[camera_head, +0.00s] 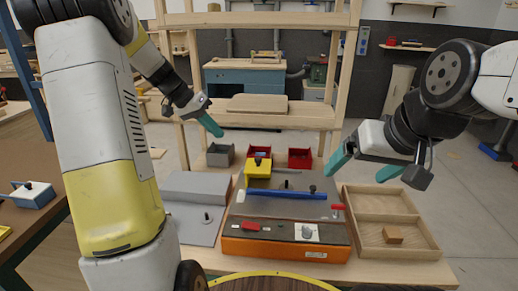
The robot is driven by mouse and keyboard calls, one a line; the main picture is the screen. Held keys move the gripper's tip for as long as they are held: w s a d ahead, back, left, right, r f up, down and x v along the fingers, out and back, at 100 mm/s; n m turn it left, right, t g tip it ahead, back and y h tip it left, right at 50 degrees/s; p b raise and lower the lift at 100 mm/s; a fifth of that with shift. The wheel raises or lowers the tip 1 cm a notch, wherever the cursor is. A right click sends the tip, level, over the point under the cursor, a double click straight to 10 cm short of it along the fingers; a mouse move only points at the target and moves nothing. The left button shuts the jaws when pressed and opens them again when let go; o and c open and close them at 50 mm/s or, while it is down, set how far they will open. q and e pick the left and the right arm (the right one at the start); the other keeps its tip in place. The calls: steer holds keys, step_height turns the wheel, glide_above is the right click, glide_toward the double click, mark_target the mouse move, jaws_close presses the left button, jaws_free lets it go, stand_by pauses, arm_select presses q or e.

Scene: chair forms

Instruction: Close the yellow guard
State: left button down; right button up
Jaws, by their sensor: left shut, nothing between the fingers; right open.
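The yellow guard (257,170) is a small yellow block-like piece with a dark knob on top. It is at the far left part of the orange and grey machine (240,248) on the workbench. Whether it is raised or lowered is hard to tell. My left gripper (214,128), with teal fingers, is shut and empty, in the air above and left of the guard. My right gripper (364,170) is open and empty, to the right of the guard and above the machine's far right side. Neither gripper touches the guard.
The machine carries a blue bar (287,195), a red handle (337,207) and a white switch plate (306,232). A wooden tray (347,222) with a small block (393,235) lies right. Grey and red bins (300,158) stand behind. A grey panel (197,228) lies left.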

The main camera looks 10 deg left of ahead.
arm_select(q)
steer(key=w+f, duration=0.1)
steer(key=w, duration=0.1)
glide_toward(247, 164)
steer(key=w+d+f, duration=0.2)
steer(key=w+f, duration=0.1)
steer(key=f, duration=0.1)
steer(key=shift+s+d+r, duration=0.1)
steer(key=shift+s+d, duration=0.05)
steer(key=shift+d, duration=0.35)
steer(key=shift+s+d, duration=0.15)
steer(key=shift+d, duration=0.35)
steer(key=shift+s+d, duration=0.2)
steer(key=shift+d, duration=0.45)
steer(key=shift+d, duration=0.1)
steer(key=d, duration=1)
steer(key=shift+d, duration=0.2)
steer(key=shift+s, duration=0.1)
